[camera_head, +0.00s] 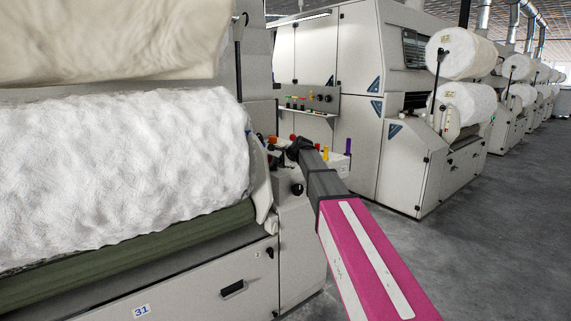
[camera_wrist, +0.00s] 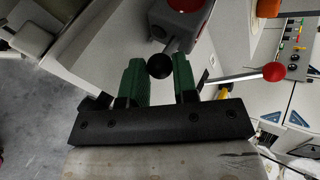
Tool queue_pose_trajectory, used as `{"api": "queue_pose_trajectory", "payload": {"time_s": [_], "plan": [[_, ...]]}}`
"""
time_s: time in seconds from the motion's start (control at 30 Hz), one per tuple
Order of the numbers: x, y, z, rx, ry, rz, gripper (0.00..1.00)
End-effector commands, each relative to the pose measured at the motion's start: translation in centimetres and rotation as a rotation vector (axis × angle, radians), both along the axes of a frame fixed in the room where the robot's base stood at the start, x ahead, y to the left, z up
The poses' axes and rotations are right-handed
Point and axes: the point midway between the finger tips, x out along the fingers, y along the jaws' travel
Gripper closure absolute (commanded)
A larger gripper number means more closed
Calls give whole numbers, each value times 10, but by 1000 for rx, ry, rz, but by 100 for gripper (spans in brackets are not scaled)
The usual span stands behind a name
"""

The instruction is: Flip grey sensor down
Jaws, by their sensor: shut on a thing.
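In the wrist view, my gripper (camera_wrist: 160,72) has two green fingers closed on a black ball knob (camera_wrist: 159,66), held at their tips. Just beyond the knob is a grey block (camera_wrist: 171,36) with a round red part (camera_wrist: 188,4) on top. I cannot tell for sure whether this block is the grey sensor, and the link between knob and block is mostly hidden. In the head view, my gripper (camera_head: 298,146) is small and dark at the machine's right end. It hides most of what it holds.
A rod with a red ball (camera_wrist: 273,72) sticks out right of my fingers. An orange part (camera_wrist: 268,8) is beyond it. In the head view, a white fibre roll (camera_head: 120,170) is left, and yellow (camera_head: 326,153) and purple (camera_head: 348,147) pieces stand right. The aisle floor (camera_head: 470,240) is clear.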

Motion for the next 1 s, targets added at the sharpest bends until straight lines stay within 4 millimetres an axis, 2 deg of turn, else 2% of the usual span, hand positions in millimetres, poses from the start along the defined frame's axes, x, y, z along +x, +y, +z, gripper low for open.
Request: {"api": "queue_pose_trajectory", "payload": {"time_s": [0.4, 0.97, 1.0], "plan": [[-7, 8, -2, -156, -111, 0, 97], [-7, 9, -2, -177, -127, 1, 97], [-7, 9, -2, -176, -127, 0, 63]]}}
